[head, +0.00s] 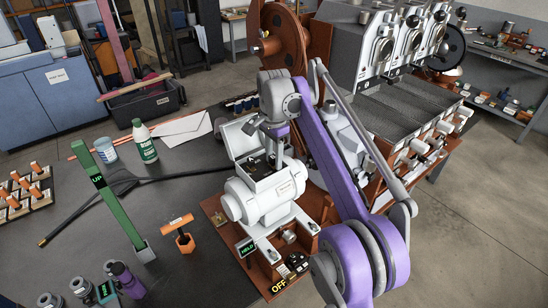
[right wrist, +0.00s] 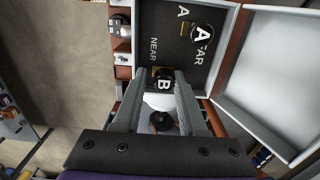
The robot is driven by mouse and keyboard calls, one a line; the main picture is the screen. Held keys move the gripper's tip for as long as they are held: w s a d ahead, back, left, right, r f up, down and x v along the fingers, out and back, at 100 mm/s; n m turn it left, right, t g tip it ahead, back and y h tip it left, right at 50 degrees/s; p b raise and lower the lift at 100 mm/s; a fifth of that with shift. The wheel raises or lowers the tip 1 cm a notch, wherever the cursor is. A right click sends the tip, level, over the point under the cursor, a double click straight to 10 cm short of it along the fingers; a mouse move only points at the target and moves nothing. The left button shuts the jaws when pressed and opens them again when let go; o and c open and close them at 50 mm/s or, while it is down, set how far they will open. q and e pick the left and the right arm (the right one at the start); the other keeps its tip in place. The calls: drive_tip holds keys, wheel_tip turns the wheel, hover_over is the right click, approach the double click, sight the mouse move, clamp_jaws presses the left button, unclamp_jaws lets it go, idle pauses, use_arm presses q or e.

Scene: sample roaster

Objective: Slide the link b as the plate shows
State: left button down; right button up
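Link b, a dark knob lettered B (right wrist: 163,82), lies between the fingertips of my right gripper (right wrist: 163,74) in the right wrist view. Whether the fingers press on it or only stand either side is not clear. The black knob A (right wrist: 203,36) stands beyond it on the dark plate (right wrist: 208,70), with a brass piece at its side. The plate bears the words NEAR and FAR and a letter A. In the head view my right gripper (head: 268,160) reaches down into the open white box (head: 232,136), largely hiding its inside. My left gripper is out of view.
The box's open lid (right wrist: 272,65) stands at the right in the wrist view. The white roaster drum (head: 265,200) is below the box in the head view. A green post (head: 117,200) marked UP, a green-labelled bottle (head: 144,143) and an orange-handled tool (head: 183,236) stand on the dark table.

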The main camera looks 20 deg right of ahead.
sight(274, 158)
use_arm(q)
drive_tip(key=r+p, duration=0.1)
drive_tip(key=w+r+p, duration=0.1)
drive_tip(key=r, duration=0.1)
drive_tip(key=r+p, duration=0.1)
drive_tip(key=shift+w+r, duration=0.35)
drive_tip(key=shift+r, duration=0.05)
use_arm(e)
wheel_tip(274, 158, up, 11)
drive_tip(key=shift+f, duration=0.15)
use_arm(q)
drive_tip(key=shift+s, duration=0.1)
use_arm(e)
drive_tip(key=s+f+n+t, duration=0.2)
drive_tip(key=s+f+n, duration=0.2)
drive_tip(key=s+f, duration=0.3)
drive_tip(key=s+f+n+t, duration=0.1)
drive_tip(key=s+f+n, duration=0.4)
drive_tip(key=s, duration=0.9)
drive_tip(key=s+a+f+n+t, duration=0.1)
drive_tip(key=s+f+n+t, duration=0.1)
drive_tip(key=s+f+n, duration=0.3)
drive_tip(key=s+f, duration=0.3)
drive_tip(key=s, duration=0.2)
drive_tip(key=shift+s+f+t, duration=0.3)
drive_tip(key=shift+f, duration=0.05)
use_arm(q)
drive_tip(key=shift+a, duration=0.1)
use_arm(e)
drive_tip(key=shift+a, duration=0.15)
